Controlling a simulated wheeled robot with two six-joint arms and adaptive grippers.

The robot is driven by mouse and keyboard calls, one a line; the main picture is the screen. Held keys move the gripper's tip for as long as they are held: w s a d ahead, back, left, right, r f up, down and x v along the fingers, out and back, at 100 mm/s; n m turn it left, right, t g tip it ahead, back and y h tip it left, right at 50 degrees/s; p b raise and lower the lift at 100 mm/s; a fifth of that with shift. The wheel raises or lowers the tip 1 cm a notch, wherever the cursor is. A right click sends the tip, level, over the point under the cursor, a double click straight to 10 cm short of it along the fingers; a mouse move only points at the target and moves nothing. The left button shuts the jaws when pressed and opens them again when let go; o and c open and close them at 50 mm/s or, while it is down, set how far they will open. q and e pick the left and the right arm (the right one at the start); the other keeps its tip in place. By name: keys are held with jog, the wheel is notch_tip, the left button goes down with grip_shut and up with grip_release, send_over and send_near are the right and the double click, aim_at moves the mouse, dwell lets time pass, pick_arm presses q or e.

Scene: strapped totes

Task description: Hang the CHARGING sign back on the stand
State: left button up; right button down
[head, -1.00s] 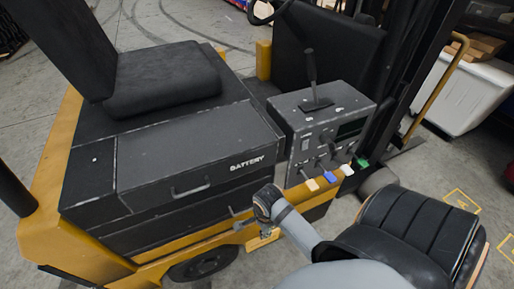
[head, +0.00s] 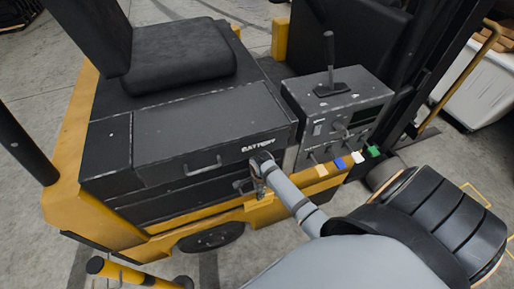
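I cannot make out the CHARGING sign in this view. A yellow bar with black bands (head: 132,272) shows at the bottom left edge, mostly cut off; I cannot tell whether it belongs to the stand. My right arm comes in from the lower right, and its dark gripper end (head: 260,184) is in front of the forklift's side, below the BATTERY lettering. The fingers are small and dark against the truck, so their opening and any contact are unclear. My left gripper is not in view.
A white bin (head: 485,95) stands at the right.

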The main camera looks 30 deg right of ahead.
aim_at(255, 203)
jog(key=f, duration=0.1)
jog(key=w+f, duration=0.1)
jog(key=f, duration=0.1)
jog(key=w+f, duration=0.1)
jog(key=f, duration=0.1)
jog(key=shift+w+d+p, duration=0.15)
jog(key=shift+d+p, duration=0.1)
jog(key=shift+p, duration=0.1)
jog(key=shift+f, duration=0.2)
